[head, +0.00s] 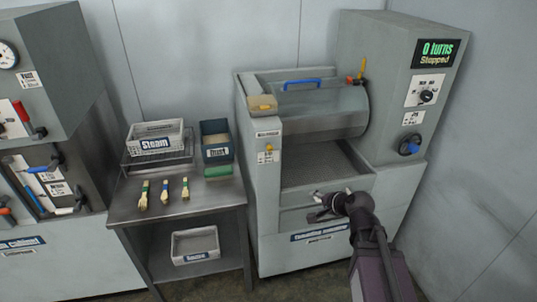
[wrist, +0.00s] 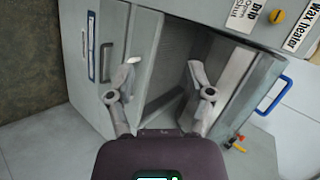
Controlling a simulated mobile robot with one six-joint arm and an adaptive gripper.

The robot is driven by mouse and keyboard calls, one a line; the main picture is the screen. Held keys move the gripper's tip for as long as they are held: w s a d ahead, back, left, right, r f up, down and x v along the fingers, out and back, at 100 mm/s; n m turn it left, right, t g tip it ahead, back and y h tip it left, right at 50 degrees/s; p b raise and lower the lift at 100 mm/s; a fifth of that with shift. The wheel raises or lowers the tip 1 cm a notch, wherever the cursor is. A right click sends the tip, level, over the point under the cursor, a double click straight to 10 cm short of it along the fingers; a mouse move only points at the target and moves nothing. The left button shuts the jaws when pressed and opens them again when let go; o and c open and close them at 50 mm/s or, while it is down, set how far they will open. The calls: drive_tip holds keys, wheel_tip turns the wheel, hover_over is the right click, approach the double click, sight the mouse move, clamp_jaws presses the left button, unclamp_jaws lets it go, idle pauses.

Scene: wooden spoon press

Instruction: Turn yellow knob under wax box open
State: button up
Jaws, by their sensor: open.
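The small yellow knob (head: 268,147) is on the front post of the grey machine, below the tan wax box (head: 263,102) and just above a small white label. In the wrist view the yellow knob (wrist: 278,16) is at the upper right, between a label reading Drip, Open, Shut and a Wax heater label. My gripper (head: 322,206) is in front of the machine's lower front, to the right of and below the knob, apart from it. In the wrist view my gripper (wrist: 164,68) is open, with nothing between its fingers.
The machine has a drum cover with a blue handle (head: 302,83), and a display reading 0 turns, Stopped (head: 438,53). A red-and-yellow valve (head: 360,72) is by the cover. A steel table (head: 200,205) with brushes and trays stands to the left. Space before the post looks clear.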

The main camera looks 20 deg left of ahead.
drive_tip(key=w+a+r+m+t+b, duration=0.1)
drive_tip(key=a+r+m+t+b, duration=0.1)
drive_tip(key=a+m, duration=0.4)
drive_tip(key=w+a+r+m+t+b, duration=0.1)
drive_tip(key=a+r+m+t, duration=0.3)
drive_tip(key=m, duration=1.1)
drive_tip(key=a+t+b, duration=0.1)
drive_tip(key=a+t, duration=0.2)
drive_tip(key=shift+w+m+y+b, duration=0.3)
drive_tip(key=shift+w+y+b, duration=0.05)
drive_tip(key=shift+w+y, duration=0.05)
drive_tip(key=shift+r, duration=0.1)
drive_tip(key=shift+w+a, duration=0.15)
